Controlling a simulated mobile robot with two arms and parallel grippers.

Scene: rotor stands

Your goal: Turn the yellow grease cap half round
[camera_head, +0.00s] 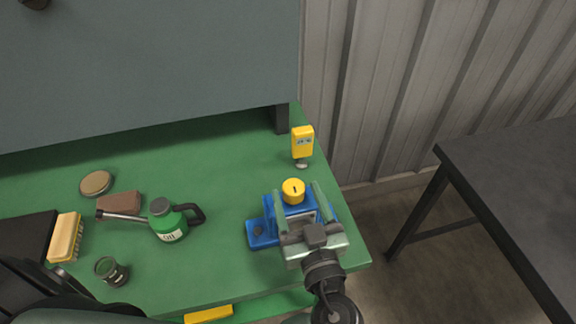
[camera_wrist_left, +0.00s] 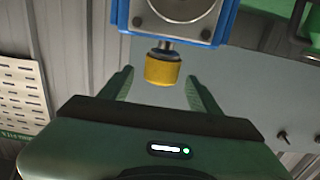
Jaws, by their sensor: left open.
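The yellow grease cap (camera_head: 293,190) sits on a blue rotor stand (camera_head: 256,233) near the right end of the green bench. In the left wrist view the cap (camera_wrist_left: 162,68) is on a short metal neck below the blue housing (camera_wrist_left: 226,14). My left gripper (camera_head: 297,187) is open, with one finger on each side of the cap. In the left wrist view (camera_wrist_left: 159,74) a gap shows between the cap and each finger, so neither appears to touch it. The gripper body hides part of the stand. My right gripper is not in view.
A yellow device (camera_head: 302,142) stands behind. A dark table (camera_head: 520,180) is at right.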

